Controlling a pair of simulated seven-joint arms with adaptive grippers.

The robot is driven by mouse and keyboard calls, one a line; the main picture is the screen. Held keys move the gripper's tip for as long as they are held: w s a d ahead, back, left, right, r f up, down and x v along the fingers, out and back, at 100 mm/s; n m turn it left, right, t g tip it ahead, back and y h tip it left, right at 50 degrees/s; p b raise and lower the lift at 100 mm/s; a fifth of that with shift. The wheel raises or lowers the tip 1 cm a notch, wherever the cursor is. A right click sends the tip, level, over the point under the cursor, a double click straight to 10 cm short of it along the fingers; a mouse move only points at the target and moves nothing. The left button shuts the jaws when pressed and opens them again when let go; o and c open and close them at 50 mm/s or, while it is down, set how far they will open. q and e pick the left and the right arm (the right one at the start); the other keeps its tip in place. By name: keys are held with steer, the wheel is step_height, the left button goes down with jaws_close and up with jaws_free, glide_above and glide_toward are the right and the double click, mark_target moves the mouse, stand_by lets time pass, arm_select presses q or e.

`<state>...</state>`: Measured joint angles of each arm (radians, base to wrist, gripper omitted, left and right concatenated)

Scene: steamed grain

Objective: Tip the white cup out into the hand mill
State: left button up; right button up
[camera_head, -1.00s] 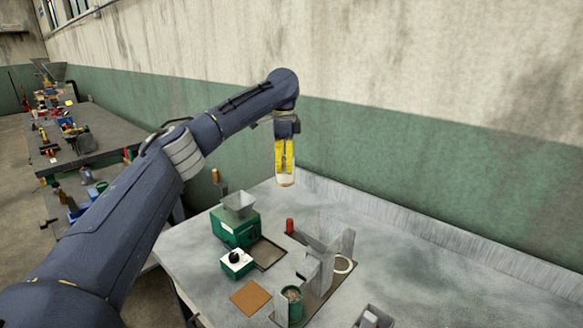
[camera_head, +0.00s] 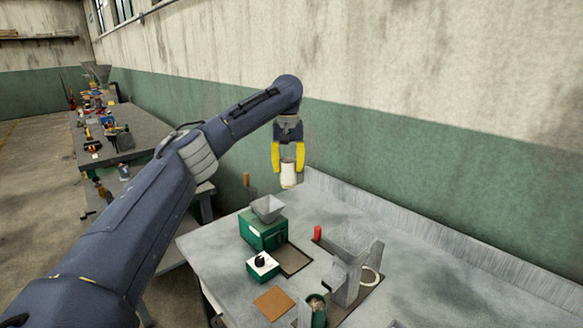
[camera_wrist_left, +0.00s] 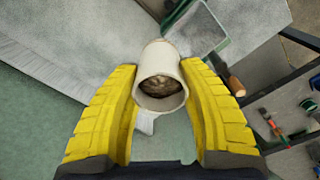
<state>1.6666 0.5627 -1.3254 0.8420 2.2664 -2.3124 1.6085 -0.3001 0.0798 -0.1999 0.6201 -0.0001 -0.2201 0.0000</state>
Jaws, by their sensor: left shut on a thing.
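My left gripper (camera_head: 288,160) is shut on the white cup (camera_head: 289,176), with one yellow finger on each side. The cup is in the air above and slightly right of the hand mill, clear of it. In the left wrist view the cup (camera_wrist_left: 158,62) sits between the yellow fingers (camera_wrist_left: 160,105), its mouth facing the camera and brownish grain inside. The hand mill (camera_head: 263,233) is a green box with a grey funnel hopper (camera_head: 267,208) on top. What looks like the hopper (camera_wrist_left: 222,22) shows beyond the cup in the left wrist view. My right gripper is not in view.
A small green box with a black knob (camera_head: 262,266), a brown square mat (camera_head: 273,303), a red cylinder (camera_head: 317,233) and a grey stand (camera_head: 347,275) are near the mill. The bench's right side (camera_head: 440,275) is mostly clear. A wall runs behind.

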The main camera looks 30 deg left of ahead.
arm_select(q)
steer(key=n, duration=0.1)
steer(key=a+n, duration=0.1)
steer(key=n, duration=0.1)
steer(key=shift+s, duration=0.1)
steer(key=n, duration=0.3)
steer(key=shift+a, duration=0.25)
steer(key=n, duration=0.5)
steer(key=shift+f+n, duration=0.1)
steer(key=shift+n, duration=0.3)
